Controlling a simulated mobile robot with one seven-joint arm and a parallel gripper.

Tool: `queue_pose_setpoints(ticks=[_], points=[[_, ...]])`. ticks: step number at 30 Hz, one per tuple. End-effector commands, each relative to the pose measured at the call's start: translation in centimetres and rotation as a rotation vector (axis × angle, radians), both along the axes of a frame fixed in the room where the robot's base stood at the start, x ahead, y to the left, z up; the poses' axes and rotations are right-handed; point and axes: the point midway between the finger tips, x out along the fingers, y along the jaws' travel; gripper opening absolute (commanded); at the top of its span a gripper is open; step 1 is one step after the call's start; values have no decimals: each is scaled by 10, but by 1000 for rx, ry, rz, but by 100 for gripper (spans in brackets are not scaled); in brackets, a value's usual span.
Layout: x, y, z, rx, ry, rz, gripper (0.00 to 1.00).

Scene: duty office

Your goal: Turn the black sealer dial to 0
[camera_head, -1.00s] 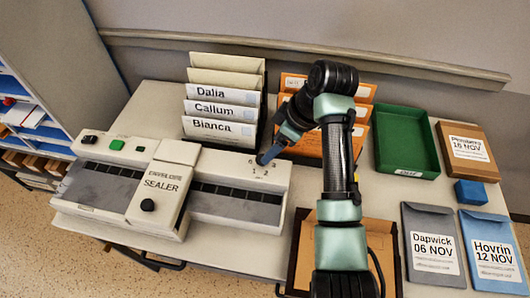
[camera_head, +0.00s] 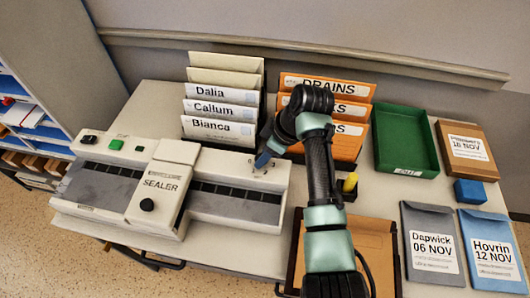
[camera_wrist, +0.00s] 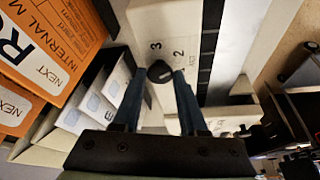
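The black sealer dial (camera_wrist: 160,72) shows in the wrist view between my fingertips, on the white top of the sealer. A pale mark shows on the dial; the printed 3 and 2 are beyond it, and the 0 is not readable there. My gripper (camera_wrist: 161,78) has one blue finger on each side of the dial, with the inner edges meeting its sides. In the head view my gripper (camera_head: 261,160) points down at the right end of the sealer (camera_head: 240,175) and hides the dial; the numbers beside it are partly covered.
White name files (camera_head: 218,128) stand behind the sealer. Orange folders (camera_head: 348,108) stand to the right of my gripper, close to my arm. A green tray (camera_head: 408,172), a blue block (camera_head: 470,192) and envelopes (camera_head: 432,245) lie farther right. A brown tray (camera_head: 375,235) is below my arm.

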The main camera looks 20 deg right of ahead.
Motion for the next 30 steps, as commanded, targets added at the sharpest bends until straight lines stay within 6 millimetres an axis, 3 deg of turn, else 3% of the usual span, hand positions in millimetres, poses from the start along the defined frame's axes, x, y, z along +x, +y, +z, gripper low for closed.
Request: queue_pose_setpoints(ticks=[1, 4, 17, 30], points=[[0, 0, 0, 1, 1, 0, 18], [0, 0, 0, 1, 1, 0, 0], [-1, 1, 3, 1, -1, -58, 0], [-2, 5, 5, 1, 1, -401, 0]])
